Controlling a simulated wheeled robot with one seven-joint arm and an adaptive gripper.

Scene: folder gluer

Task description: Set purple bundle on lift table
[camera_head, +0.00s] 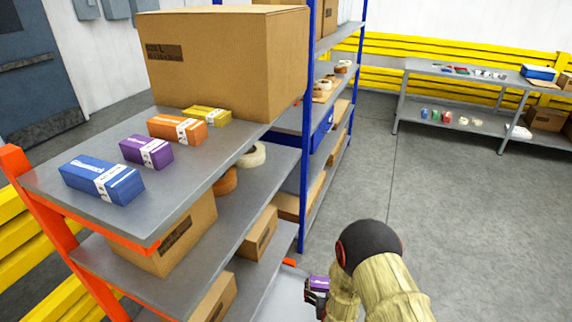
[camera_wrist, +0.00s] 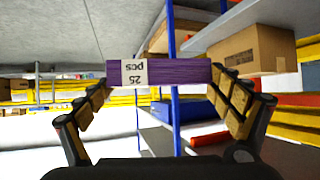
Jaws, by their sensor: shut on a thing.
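My gripper (camera_head: 316,297) is low at the bottom centre of the head view, partly hidden by my arm. It is shut on a purple bundle (camera_head: 320,283) with a white band. In the wrist view the held purple bundle (camera_wrist: 182,73) lies crosswise between both fingers (camera_wrist: 160,82), its "25 pcs" label upside down. A pale flat surface (camera_head: 284,298) shows below and left of the gripper; I cannot tell for sure whether it is the lift table. Another purple bundle (camera_head: 146,151) lies on the top shelf between a blue bundle (camera_head: 102,180) and an orange bundle (camera_head: 178,129).
A grey shelf rack (camera_head: 235,178) with orange and blue posts stands left of my arm, holding cardboard boxes and tape rolls. A large carton (camera_head: 228,62) sits on top. A grey workbench (camera_head: 462,72) stands at the back right. The floor (camera_head: 450,190) between is clear.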

